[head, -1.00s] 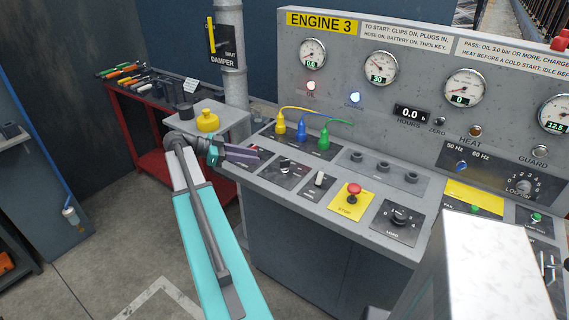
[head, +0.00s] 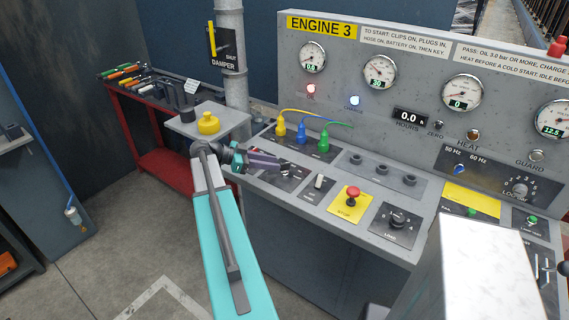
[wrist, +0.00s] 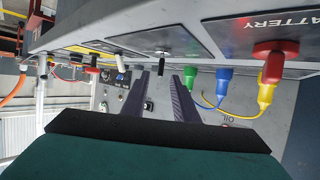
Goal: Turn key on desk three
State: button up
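The engine 3 desk (head: 345,212) carries a dark key panel (head: 293,174) just right of my gripper in the head view. In the wrist view the small key switch (wrist: 162,51) shows near the top centre, beyond my fingertips and roughly in line with the gap between them. My gripper (head: 280,164) is low over the desk's left part, pointing right. In the wrist view my gripper (wrist: 160,76) has its two dark fingers apart, with nothing held between them. The fingers hide part of the battery and key panels in the head view.
Yellow (head: 280,128), blue (head: 302,132) and green (head: 323,141) plugs with cables stand behind my gripper. The red battery switch (wrist: 268,58) is at the wrist view's right. A white toggle (head: 319,181) and red stop button (head: 352,192) are to the right.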

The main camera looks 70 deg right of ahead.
aim_at(285, 164)
jog(key=shift+p+x, duration=0.9)
jog(key=shift+x, duration=2.15)
grip_shut()
jog(key=shift+a, duration=0.15)
